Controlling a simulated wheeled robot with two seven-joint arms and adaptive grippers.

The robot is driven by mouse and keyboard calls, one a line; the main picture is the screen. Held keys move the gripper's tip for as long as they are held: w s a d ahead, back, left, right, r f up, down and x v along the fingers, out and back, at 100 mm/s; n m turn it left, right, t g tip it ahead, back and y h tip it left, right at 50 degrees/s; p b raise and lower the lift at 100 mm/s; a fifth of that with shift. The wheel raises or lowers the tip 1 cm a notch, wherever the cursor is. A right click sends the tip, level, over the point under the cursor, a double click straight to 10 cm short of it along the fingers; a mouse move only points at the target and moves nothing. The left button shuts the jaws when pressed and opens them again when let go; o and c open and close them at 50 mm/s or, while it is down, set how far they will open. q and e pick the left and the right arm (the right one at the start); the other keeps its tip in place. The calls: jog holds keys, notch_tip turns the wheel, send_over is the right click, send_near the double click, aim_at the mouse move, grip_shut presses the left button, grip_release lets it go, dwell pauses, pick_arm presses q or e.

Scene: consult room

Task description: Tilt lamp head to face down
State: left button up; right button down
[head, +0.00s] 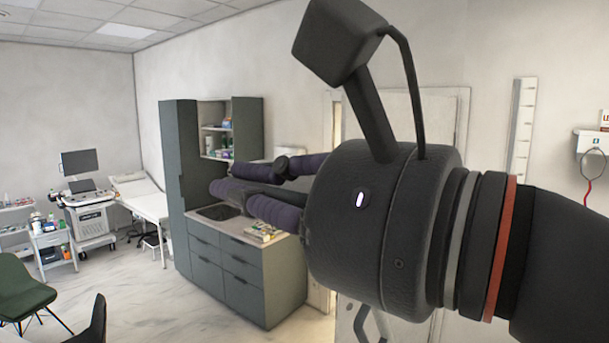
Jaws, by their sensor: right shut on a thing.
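My right gripper (229,180) reaches in from the right across the middle of the head view, with its fingers pointing left. The dark purple-grey fingers are closed in on something that I cannot make out, since the fingers and the gripper's thick black body hide it. I cannot pick out a lamp head or its tilt anywhere in this view. My left gripper is not in view.
Beyond the fingers stands a grey-green cabinet (228,281) with a sink and a countertop. A white couch (147,203) and an ultrasound cart (90,222) stand at the back left. A green chair (22,288) is at lower left. Open floor lies between them.

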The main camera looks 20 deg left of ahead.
jog(key=shift+s+a+f+n+b, duration=0.1)
jog(key=shift+f+n+b, duration=0.55)
jog(key=shift+f, duration=0.45)
jog(key=shift+s+a+f+n+b, duration=0.1)
jog(key=shift+f+n+b, duration=0.55)
jog(key=shift+f, duration=0.4)
jog(key=c, duration=1.3)
grip_release()
jog(key=shift+w, duration=0.15)
